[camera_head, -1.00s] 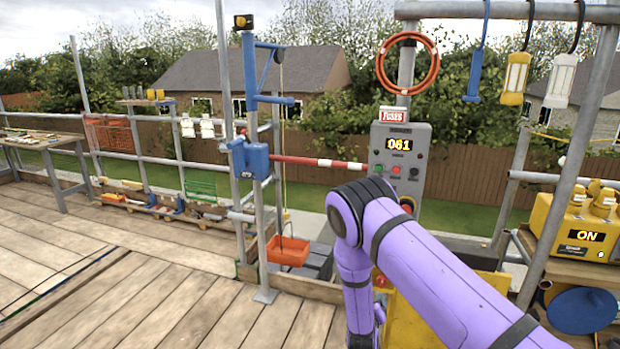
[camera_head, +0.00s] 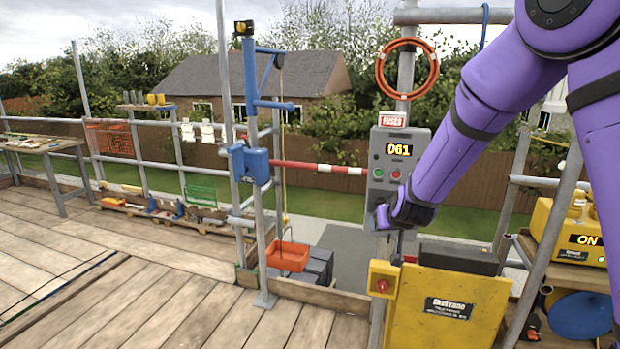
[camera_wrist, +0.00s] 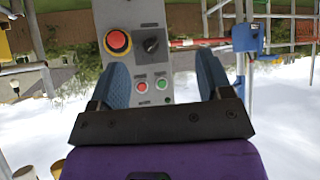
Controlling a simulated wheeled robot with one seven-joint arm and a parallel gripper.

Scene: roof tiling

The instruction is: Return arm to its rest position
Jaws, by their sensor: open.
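My purple arm comes in from the upper right of the head view and slopes down to the left. My gripper (camera_head: 384,216) is small there, in front of the lower part of the grey control box (camera_head: 377,150), whose display reads 061. In the wrist view my gripper (camera_wrist: 160,78) has its two blue fingers wide apart with nothing held between them. The control box (camera_wrist: 115,12) appears upside down beyond the fingers, with a red stop button (camera_wrist: 117,40), a black knob (camera_wrist: 152,45) and red and green buttons. I cannot tell whether a finger touches the box.
A yellow Skyframe unit (camera_head: 450,312) stands below the arm. A blue hoist post (camera_head: 250,90) with an orange tray (camera_head: 288,256) is left of the box. A yellow machine (camera_head: 566,240) reading ON is at right.

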